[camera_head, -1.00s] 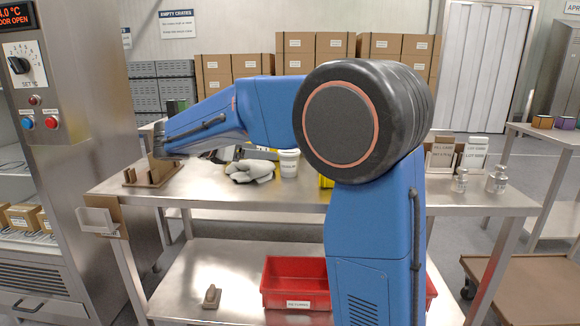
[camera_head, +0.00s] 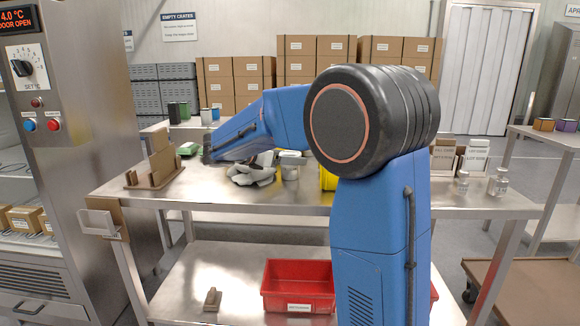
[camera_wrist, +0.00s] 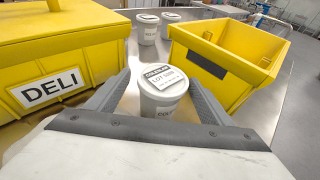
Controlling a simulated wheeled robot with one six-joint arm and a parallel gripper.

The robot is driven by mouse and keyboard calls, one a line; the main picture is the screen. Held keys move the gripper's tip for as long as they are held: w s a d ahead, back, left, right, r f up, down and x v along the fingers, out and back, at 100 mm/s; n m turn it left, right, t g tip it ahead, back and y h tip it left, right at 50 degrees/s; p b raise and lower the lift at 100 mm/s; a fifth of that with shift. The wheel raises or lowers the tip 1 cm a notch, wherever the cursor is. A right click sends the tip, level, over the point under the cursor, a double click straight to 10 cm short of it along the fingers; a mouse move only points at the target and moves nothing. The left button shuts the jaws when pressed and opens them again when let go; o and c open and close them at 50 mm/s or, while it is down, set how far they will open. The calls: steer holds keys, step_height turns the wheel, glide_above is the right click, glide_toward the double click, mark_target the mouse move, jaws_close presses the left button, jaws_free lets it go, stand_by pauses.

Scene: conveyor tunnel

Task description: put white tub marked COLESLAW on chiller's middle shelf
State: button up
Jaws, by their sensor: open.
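In the wrist view, a white tub marked COLESLAW (camera_wrist: 163,100) stands upright on the steel table, with a "LOT" label on its lid. My gripper (camera_wrist: 160,76) is open, with one finger on each side of the tub. I cannot tell whether the fingers touch it.
A yellow lidded DELI bin (camera_wrist: 60,62) stands left of the tub and an open yellow bin (camera_wrist: 225,60) right of it. Two white tubs stand behind (camera_wrist: 148,30). A brown stand (camera_head: 157,165) occupies the table's left end. A red crate (camera_head: 298,285) is on the lower shelf.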

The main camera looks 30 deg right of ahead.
steer(key=x, duration=0.5)
steer(key=shift+s+a+f, duration=0.1)
steer(key=shift+s+f, duration=0.05)
steer(key=shift+f, duration=0.25)
steer(key=c, duration=1.4)
steer(key=shift+r, duration=0.1)
